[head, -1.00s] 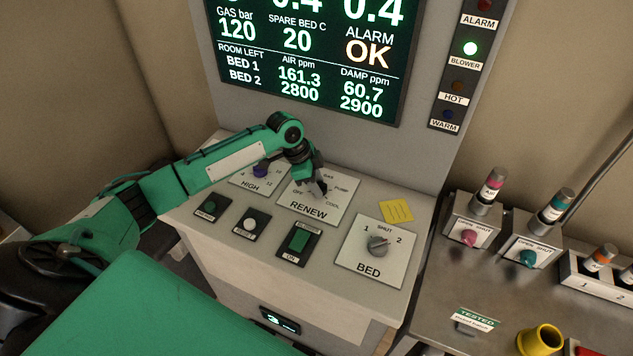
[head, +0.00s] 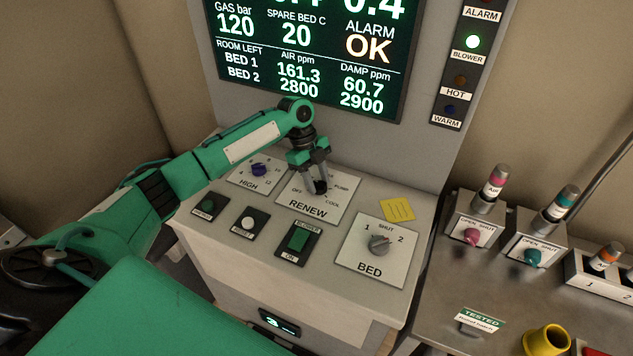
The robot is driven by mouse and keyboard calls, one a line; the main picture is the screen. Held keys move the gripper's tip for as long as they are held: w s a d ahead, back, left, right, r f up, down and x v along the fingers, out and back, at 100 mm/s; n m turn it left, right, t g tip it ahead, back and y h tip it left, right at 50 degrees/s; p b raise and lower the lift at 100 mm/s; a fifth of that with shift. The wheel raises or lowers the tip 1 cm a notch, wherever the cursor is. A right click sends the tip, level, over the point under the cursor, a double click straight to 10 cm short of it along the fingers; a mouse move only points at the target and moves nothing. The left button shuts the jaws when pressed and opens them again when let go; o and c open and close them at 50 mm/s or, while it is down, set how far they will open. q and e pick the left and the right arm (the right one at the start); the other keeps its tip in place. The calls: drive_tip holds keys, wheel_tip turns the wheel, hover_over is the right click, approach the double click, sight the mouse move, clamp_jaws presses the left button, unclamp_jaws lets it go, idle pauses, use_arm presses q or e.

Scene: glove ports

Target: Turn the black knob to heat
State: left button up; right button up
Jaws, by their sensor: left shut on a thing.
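The black knob (head: 319,187) sits on the white RENEW plate (head: 308,211) on the panel's sloping top. My left gripper (head: 316,181) points down over this plate and is shut on the knob, hiding much of it. The labels OFF, PUMP and COOL show around the knob. The upper labels, including the place where another word would stand, are covered by the gripper, so I cannot read the heat mark or tell exactly where the knob points. My right gripper is not in view.
The BED knob (head: 378,243), a green blower switch (head: 298,239) and a yellow note (head: 397,210) are to the right and front. The screen (head: 310,60) rises behind.

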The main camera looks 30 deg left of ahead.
use_arm(q)
drive_tip(key=shift+w+d+m+g+b, duration=0.15)
drive_tip(key=shift+m+g+b, duration=0.4)
drive_tip(key=shift+m, duration=1.05)
drive_tip(key=shift+y, duration=0.3)
drive_tip(key=o, duration=1)
wheel_tip(320, 180, up, 11)
drive_tip(key=b, duration=0.3)
wheel_tip(320, 180, up, 9)
hover_over(318, 183)
drive_tip(key=shift+w+a, duration=0.2)
drive_tip(key=shift+w, duration=0.15)
